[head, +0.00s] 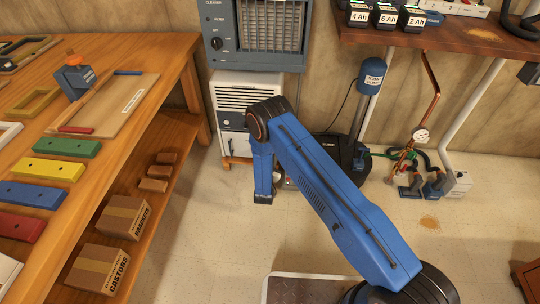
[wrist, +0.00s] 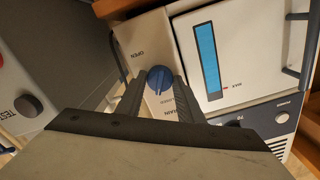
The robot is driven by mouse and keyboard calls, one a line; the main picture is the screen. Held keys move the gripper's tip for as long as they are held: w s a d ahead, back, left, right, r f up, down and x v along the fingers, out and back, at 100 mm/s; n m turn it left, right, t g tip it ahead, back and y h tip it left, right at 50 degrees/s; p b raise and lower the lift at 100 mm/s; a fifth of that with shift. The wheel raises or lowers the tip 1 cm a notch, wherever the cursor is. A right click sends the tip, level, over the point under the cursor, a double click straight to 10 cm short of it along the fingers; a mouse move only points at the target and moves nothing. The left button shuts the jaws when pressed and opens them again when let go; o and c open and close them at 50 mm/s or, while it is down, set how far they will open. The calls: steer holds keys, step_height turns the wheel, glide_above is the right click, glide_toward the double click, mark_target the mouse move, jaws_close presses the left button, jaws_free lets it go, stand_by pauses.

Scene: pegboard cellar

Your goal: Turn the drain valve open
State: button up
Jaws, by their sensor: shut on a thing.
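The drain valve is a round blue knob (wrist: 159,80) on a narrow white panel (wrist: 139,36) in the wrist view. The word OPEN is printed beyond it, and a label ending in "AIN" is partly covered near my right finger. My gripper (wrist: 158,87) has a finger on each side of the knob and is shut on it. A pale mark shows on the knob, but its exact setting is hard to read. In the head view my blue arm reaches down beside the white louvred unit (head: 247,95); the knob and the fingertips are hidden there.
In the wrist view, a white front with a blue level strip (wrist: 207,61) is right of the knob, and a grey box with a TEST knob (wrist: 28,106) is left. In the head view, a wooden bench (head: 168,72) stands left; a blue-topped pump (head: 371,77) stands right.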

steer(key=m, duration=1.2)
steer(key=shift+s+f+m, duration=0.1)
steer(key=shift+m, duration=0.2)
stand_by(0.4)
steer(key=o, duration=0.8)
steer(key=s, duration=1.7)
steer(key=shift+s+a, duration=0.15)
steer(key=shift+a, duration=0.1)
